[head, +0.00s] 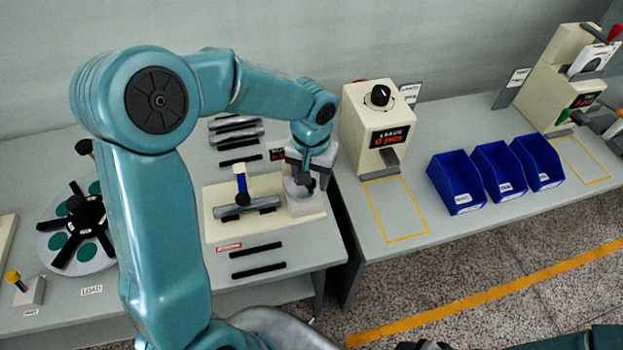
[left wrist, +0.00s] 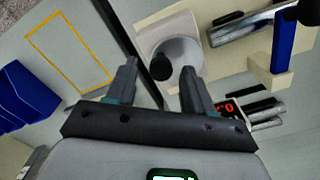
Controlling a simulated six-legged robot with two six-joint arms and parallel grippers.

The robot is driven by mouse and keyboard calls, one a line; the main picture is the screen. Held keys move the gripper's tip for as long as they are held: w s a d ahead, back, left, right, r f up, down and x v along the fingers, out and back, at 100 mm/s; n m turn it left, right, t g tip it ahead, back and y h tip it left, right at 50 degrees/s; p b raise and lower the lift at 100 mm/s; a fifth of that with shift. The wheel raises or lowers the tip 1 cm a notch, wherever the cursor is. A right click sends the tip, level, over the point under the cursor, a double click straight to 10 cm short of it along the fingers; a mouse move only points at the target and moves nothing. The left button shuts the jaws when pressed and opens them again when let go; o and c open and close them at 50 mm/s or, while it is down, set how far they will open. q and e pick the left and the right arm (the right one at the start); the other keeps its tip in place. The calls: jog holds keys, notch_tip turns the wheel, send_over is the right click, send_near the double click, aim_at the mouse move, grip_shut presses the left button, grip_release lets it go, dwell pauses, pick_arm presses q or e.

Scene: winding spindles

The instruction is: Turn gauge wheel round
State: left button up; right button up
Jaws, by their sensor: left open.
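The gauge wheel is a grey disc (left wrist: 182,60) with a black knob (left wrist: 161,66) off its centre, set on a pale block. In the head view the wheel (head: 293,190) is partly hidden by my left gripper (head: 308,180), which points down at it from above. In the left wrist view my left gripper (left wrist: 159,80) is open, and the knob appears between its two fingers. I cannot tell whether they touch it. A spindle (head: 250,206) lies beside the wheel on the cream base, under a blue-handled clamp (head: 241,184). My right gripper is not seen.
A small red display (left wrist: 228,108) stands near the wheel. A round plate with black arms (head: 76,224) is at the left. A cream machine (head: 378,130) and blue bins (head: 456,184) stand on the right bench. A yellow-outlined area (head: 397,212) is empty.

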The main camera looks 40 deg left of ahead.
pick_arm(q)
jog(key=shift+f, duration=1.05)
grip_shut()
jog(key=shift+s, duration=0.1)
jog(key=m, duration=0.1)
jog(key=m+b, duration=0.1)
jog(key=m, duration=0.1)
jog(key=shift+s+m, duration=0.3)
jog(key=m, duration=0.3)
jog(key=s+m, duration=0.1)
jog(key=m, duration=0.1)
jog(key=shift+a+r+m, duration=0.1)
jog(key=shift+a+m, duration=0.2)
grip_release()
